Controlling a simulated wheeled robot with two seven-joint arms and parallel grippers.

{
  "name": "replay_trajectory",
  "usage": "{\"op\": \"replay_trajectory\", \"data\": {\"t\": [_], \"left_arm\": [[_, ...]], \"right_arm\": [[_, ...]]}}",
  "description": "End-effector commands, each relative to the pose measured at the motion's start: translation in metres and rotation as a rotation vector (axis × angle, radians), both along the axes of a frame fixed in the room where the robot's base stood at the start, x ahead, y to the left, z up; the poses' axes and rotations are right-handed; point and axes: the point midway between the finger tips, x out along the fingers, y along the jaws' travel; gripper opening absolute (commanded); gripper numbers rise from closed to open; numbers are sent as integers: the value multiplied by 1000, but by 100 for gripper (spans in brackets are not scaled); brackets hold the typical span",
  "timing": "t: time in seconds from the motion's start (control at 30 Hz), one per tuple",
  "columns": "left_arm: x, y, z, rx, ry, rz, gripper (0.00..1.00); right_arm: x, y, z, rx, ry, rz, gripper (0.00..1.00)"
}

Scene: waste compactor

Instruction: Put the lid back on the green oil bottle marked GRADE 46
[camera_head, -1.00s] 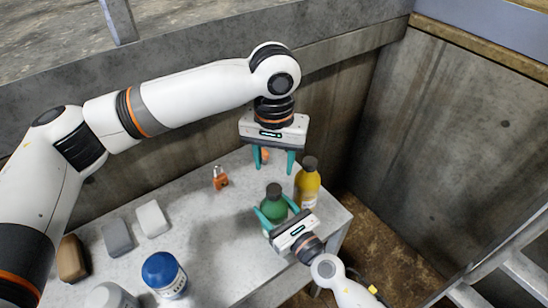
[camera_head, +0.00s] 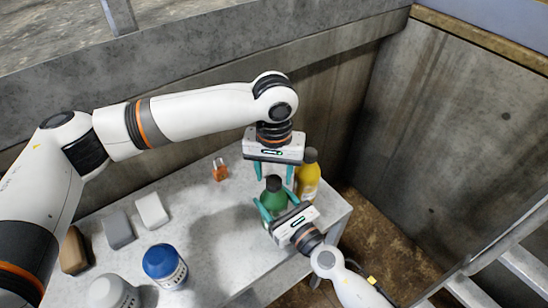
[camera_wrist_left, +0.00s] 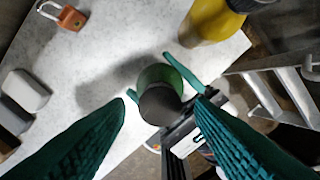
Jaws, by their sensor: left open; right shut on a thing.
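The green bottle (camera_head: 275,197) stands near the right end of the grey table, with a dark lid (camera_head: 274,182) at its top. In the left wrist view the lid (camera_wrist_left: 160,105) is a dark disc over the green bottle body (camera_wrist_left: 160,76); I cannot tell if it is fully seated. No GRADE 46 marking is readable. My right gripper (camera_head: 277,204) is shut on the green bottle from the front right. My left gripper (camera_head: 274,177) is open and points down, its fingers on either side of the lid from above; I cannot tell whether they touch it.
A yellow bottle (camera_head: 307,182) with a dark cap stands close behind on the right. An orange padlock (camera_head: 220,170) lies towards the back. A blue-lidded jar (camera_head: 164,266), a whitish container (camera_head: 112,293) and several blocks (camera_head: 152,211) are on the left. The table's middle is clear.

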Motion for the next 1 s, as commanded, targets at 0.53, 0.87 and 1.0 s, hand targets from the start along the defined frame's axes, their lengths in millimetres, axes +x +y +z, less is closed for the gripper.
{"op": "replay_trajectory", "data": {"t": [0.53, 0.87, 1.0], "left_arm": [[0, 0, -16, 0, 0, 0, 41], [0, 0, -16, 0, 0, -2, 3], [0, 0, -16, -1, 0, -92, 3]], "right_arm": [[0, 0, -1, -1, 1, 0, 0], [0, 0, 0, -1, 1, 0, 0], [0, 0, 0, -1, 1, 0, 0]]}}
